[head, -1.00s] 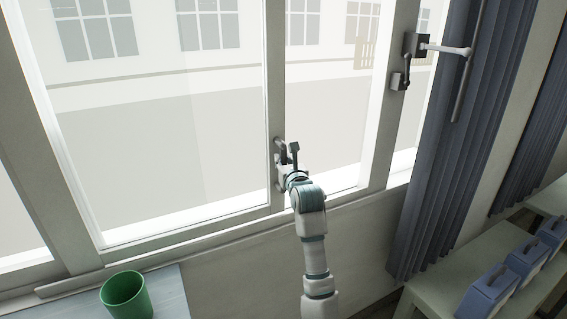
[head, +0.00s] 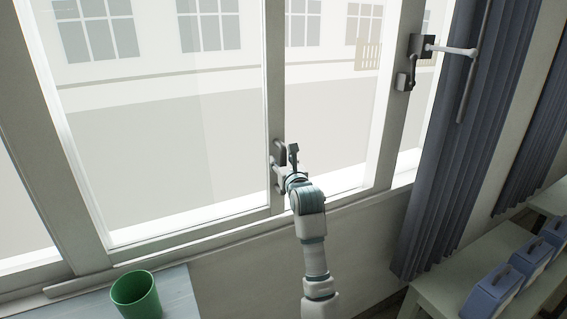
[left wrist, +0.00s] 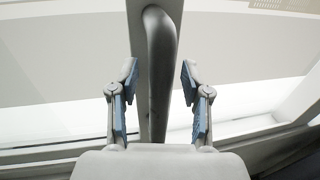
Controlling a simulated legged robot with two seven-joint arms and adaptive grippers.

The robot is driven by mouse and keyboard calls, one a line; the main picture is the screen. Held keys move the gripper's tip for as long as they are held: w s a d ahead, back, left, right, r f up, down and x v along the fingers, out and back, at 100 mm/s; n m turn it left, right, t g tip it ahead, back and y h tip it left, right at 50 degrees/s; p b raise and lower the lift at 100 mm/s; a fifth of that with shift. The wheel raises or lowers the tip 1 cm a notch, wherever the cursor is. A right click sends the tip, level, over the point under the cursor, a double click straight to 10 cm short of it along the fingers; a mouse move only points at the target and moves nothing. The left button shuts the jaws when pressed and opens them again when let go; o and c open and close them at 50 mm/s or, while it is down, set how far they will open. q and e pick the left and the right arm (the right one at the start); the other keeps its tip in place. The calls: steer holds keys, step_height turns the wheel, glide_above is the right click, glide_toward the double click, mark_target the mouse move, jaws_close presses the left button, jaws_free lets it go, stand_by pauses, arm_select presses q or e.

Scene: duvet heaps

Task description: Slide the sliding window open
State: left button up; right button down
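The sliding window's sash has a grey upright stile (head: 275,90) with a dark bar handle (head: 279,152) low on it. My left gripper (head: 285,166) is at this handle. In the left wrist view the handle (left wrist: 161,60) runs upright between the two blue-padded fingers of my left gripper (left wrist: 159,82). The fingers are open, with a gap showing on each side of the bar. My right gripper is not in view.
A latch (head: 419,52) with a lever sits on the right post, beside a dark curtain (head: 450,180). A green bucket (head: 137,297) stands on a table at the lower left. Blue boxes (head: 490,295) stand on a bench at the lower right.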

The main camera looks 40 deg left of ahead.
arm_select(q)
steer(key=v, duration=1.2)
steer(key=shift+w+a+f, duration=0.1)
